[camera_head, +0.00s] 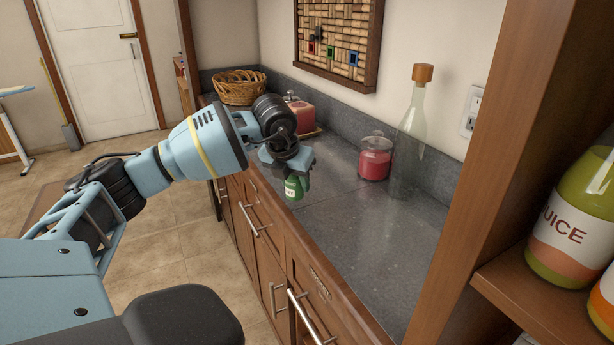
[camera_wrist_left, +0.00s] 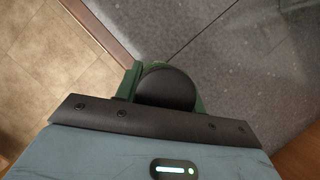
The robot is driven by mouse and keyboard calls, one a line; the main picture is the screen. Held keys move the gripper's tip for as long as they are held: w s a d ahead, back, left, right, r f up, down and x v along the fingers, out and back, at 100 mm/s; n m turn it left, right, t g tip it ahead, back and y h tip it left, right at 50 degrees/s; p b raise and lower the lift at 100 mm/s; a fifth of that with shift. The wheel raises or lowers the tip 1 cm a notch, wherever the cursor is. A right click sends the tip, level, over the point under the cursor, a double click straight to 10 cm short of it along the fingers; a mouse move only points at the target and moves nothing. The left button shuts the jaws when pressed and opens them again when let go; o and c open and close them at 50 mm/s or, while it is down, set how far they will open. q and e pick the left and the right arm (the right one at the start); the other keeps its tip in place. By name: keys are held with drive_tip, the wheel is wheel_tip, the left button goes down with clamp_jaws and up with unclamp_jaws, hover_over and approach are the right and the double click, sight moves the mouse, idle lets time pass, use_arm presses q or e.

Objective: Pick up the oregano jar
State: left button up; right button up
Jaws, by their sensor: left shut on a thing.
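The oregano jar (camera_head: 292,190) is small, with green on it and a pale label, at the front edge of the grey counter in the head view. My left gripper (camera_head: 297,178) reaches over it from above and is shut on it. In the left wrist view, a round black lid (camera_wrist_left: 166,88) shows between the green fingertips. The jar's body is mostly hidden there, and I cannot tell whether its base touches the counter. My right gripper is not in view.
On the counter (camera_head: 330,210) stand a tall corked glass bottle (camera_head: 409,135), a jar with red content (camera_head: 375,160), a red lidded container (camera_head: 301,115) and a wicker basket (camera_head: 238,88). A juice bottle (camera_head: 570,220) sits on the right shelf. The counter's near part is clear.

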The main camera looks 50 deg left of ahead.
use_arm(q)
drive_tip(key=s+d+b, duration=0.1)
drive_tip(key=s, duration=0.8)
drive_tip(key=shift+s+d+r+b, duration=0.25)
drive_tip(key=shift+d+r+b, duration=0.05)
drive_tip(key=shift+r, duration=0.15)
